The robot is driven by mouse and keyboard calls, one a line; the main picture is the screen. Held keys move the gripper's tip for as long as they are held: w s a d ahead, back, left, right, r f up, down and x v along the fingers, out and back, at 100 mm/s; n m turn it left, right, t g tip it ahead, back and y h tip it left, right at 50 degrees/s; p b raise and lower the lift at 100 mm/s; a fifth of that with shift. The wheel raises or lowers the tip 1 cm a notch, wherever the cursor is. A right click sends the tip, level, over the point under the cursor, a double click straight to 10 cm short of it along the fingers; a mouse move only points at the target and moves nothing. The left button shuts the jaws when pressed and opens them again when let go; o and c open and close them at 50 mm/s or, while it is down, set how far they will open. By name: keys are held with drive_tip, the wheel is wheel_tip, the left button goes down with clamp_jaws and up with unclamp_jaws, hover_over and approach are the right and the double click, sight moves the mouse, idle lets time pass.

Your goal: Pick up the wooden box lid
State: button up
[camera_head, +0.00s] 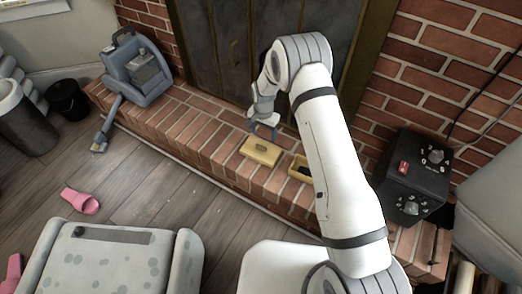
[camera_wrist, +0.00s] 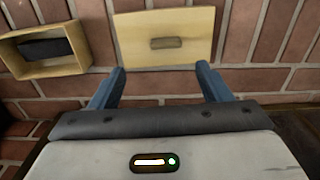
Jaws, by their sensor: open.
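The wooden box lid (camera_head: 261,151) is a pale yellow rectangular board with a small dark handle, lying on the brick hearth. In the wrist view the lid (camera_wrist: 140,48) is just ahead of my gripper, with its handle (camera_wrist: 167,43) roughly in line with the gap between the fingers. My gripper (camera_head: 264,130) has its blue fingers apart and empty, above and behind the lid. The fingers also show in the wrist view (camera_wrist: 160,88). The open wooden box (camera_wrist: 86,49) sits beside the lid with a dark object (camera_wrist: 45,49) inside. In the head view my arm partly covers the box (camera_head: 299,169).
The brick hearth (camera_head: 208,137) runs along the fireplace doors (camera_head: 222,45). A blue-grey machine (camera_head: 142,69) stands on its left end and a black box with knobs (camera_head: 412,172) on its right. A pink slipper (camera_head: 80,201) lies on the floor.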

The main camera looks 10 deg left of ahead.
sight(261, 149)
drive_tip(key=f+b, duration=0.1)
drive_tip(key=f, duration=0.2)
drive_tip(key=f+b, duration=0.1)
drive_tip(key=f, duration=0.1)
drive_tip(key=a+f+b, duration=0.1)
drive_tip(key=f, duration=0.2)
drive_tip(key=shift+w+f, duration=0.1)
drive_tip(key=shift+f, duration=0.25)
drive_tip(key=shift+r, duration=0.1)
drive_tip(key=c, duration=1.1)
